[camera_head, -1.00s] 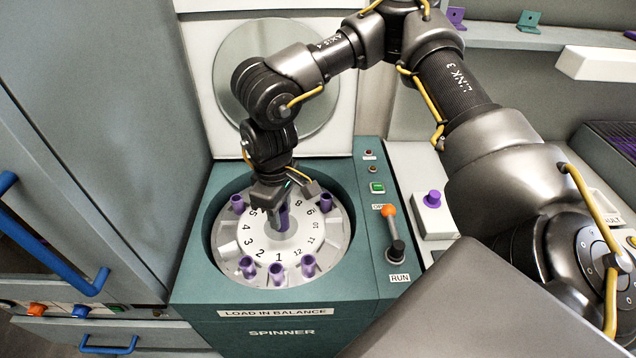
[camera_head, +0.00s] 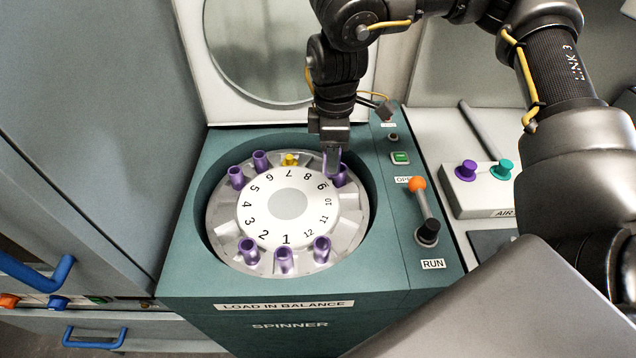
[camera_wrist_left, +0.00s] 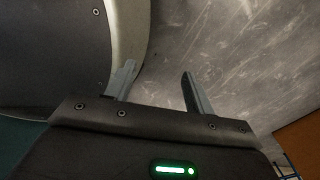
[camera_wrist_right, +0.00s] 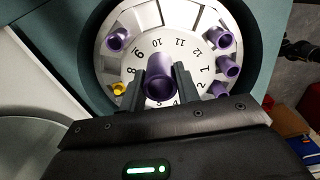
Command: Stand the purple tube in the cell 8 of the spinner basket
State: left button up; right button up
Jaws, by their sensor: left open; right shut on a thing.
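The spinner basket (camera_head: 217,222) is a pale round rotor with numbered cells, open in its teal housing. My right gripper (camera_head: 331,150) is shut on the purple tube (camera_head: 328,162), held roughly upright above the basket's far right side, near cells 8 and 9. The held tube also shows in the right wrist view (camera_wrist_right: 158,86). Cell 8 (camera_wrist_right: 107,64) looks empty there, between a yellow piece and the cell 9 tube. How far the tube is above the basket is hard to tell. My left gripper (camera_wrist_left: 157,88) is open and empty in its wrist view.
Other purple tubes stand at cells 5, 6, 9 (camera_head: 341,177), 12, 1 (camera_head: 284,260) and 2. A yellow piece (camera_head: 290,160) is at cell 7. The raised lid (camera_head: 262,50) stands behind. An orange-knobbed lever (camera_head: 418,185) is at right.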

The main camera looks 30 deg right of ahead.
jog(key=shift+n, duration=0.7)
jog(key=w+d+f, duration=0.1)
jog(key=w+f, duration=0.2)
jog(key=w, duration=0.1)
jog(key=w+d+f, duration=0.1)
jog(key=w+f, duration=0.2)
jog(key=w, duration=0.1)
jog(key=w+d+f, duration=0.1)
jog(key=w+f, duration=0.1)
jog(key=w, duration=0.2)
jog(key=shift+w+d+f+p, duration=0.15)
jog(key=shift+d+f+p, duration=0.1)
jog(key=shift+f+p, duration=0.15)
jog(key=shift+w+f, duration=0.35)
jog(key=shift+w+d+f, duration=0.1)
jog(key=shift+f, duration=0.15)
notch_tip(320, 180, down, 2)
jog(key=shift+f, duration=0.2)
jog(key=shift+w+f, duration=0.15)
jog(key=shift+f, duration=0.3)
pick_arm(q)
jog(key=shift+w+f, duration=0.25)
jog(key=shift+w, duration=0.5)
pick_arm(e)
jog(key=shift+r, duration=0.1)
